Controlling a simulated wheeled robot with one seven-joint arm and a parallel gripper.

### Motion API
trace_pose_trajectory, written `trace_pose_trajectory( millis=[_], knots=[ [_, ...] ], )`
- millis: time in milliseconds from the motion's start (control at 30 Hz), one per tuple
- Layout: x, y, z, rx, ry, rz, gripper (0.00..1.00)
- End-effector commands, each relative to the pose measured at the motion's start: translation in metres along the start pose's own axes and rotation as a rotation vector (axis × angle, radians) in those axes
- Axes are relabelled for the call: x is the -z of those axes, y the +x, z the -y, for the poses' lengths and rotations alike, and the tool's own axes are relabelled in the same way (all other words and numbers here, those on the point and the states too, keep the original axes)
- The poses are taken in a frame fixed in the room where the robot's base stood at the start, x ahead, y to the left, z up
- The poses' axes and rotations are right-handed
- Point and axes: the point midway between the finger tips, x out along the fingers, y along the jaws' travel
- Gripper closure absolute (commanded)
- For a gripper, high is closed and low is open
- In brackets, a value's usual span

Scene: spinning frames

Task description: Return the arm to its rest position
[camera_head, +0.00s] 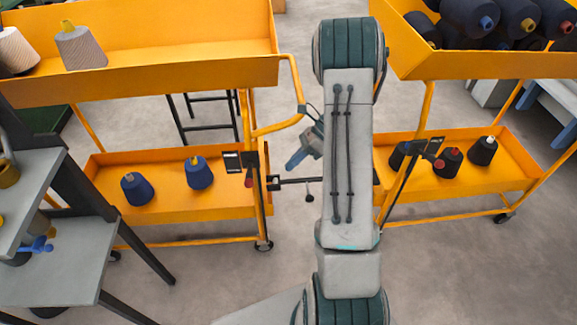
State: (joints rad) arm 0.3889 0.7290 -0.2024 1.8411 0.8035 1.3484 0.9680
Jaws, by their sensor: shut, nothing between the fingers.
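My arm (348,160) rises from the bottom of the head view and stretches up the picture, right of the middle. It bends at a dark green joint (349,45) near the top edge. My gripper (294,161) pokes out to the left from behind the arm, blue-grey and pointing down to the left. It looks shut and holds nothing that I can see. It hangs in front of the gap between two yellow carts, apart from the spools. The arm hides part of the wrist.
The left yellow cart (150,75) has pale spools on top and two blue spools (199,172) below. The right cart (470,66) holds dark spools on both levels. Its lower shelf passes close behind my arm. A grey table (60,275) stands at left. The floor at lower right is clear.

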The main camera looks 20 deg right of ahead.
Motion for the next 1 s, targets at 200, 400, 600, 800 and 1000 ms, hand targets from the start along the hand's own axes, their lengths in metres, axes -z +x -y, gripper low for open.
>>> trace_pose_trajectory(
  millis=[200,400,600,800,1000],
  knots=[
    [0.0,0.0,0.0,0.0,0.0,0.0,1.0],
    [0.0,0.0,0.0,0.0,0.0,0.0,1.0],
    [-0.015,-0.004,-0.013,0.001,-0.077,-0.036,1.0],
    [-0.055,-0.015,-0.062,-0.005,-0.382,-0.184,1.0],
    [-0.085,-0.023,-0.116,-0.024,-0.723,-0.351,1.0]
  ],
)
